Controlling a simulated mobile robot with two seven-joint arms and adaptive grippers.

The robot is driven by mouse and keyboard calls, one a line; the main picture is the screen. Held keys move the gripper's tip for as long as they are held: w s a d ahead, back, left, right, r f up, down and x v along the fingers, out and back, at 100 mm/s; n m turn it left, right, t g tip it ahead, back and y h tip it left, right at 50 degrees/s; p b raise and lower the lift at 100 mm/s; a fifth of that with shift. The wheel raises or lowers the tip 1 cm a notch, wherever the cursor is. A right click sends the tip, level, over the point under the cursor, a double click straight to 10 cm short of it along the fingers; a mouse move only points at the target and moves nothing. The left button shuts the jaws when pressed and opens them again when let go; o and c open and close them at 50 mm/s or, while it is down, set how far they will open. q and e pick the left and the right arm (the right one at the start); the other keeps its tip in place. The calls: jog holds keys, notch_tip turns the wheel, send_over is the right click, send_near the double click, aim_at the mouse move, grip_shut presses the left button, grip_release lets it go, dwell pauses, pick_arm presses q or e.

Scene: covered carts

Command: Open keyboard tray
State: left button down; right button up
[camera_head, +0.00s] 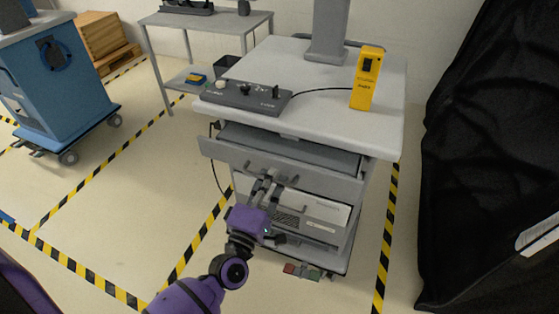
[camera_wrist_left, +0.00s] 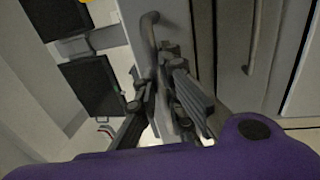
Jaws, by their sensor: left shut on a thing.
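The grey keyboard tray (camera_head: 225,152) is under the light top of the grey cart (camera_head: 385,110). Its front panel stands out from the cart, and a dark grey inside surface (camera_head: 300,148) shows behind it, so it is at least partly open. A bar handle (camera_wrist_left: 149,32) sits on the panel. My left gripper (camera_head: 268,180) reaches up from below to the panel's front. In the left wrist view its fingers (camera_wrist_left: 165,85) are closed around the handle; the fingers hide part of it. My right gripper is not in view.
A control box (camera_head: 245,96) and a yellow device (camera_head: 367,78) stand on the cart top. Lower drawers and a white unit (camera_head: 315,208) sit below the tray. Floor left of the cart is clear.

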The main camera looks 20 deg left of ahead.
pick_arm(q)
jog(key=s, duration=1)
jog(key=shift+a, duration=0.15)
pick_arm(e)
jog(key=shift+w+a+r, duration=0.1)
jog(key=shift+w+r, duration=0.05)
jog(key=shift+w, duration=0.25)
pick_arm(q)
jog(key=shift+s, duration=0.1)
jog(key=c, duration=2.1)
grip_release()
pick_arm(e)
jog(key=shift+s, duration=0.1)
pick_arm(q)
jog(key=s, duration=0.4)
jog(key=s+f, duration=0.1)
jog(key=s, duration=0.3)
jog(key=s+f, duration=0.1)
jog(key=s, duration=0.3)
jog(key=shift+a+f, duration=0.2)
jog(key=shift+a, duration=0.05)
jog(key=shift+w, duration=0.1)
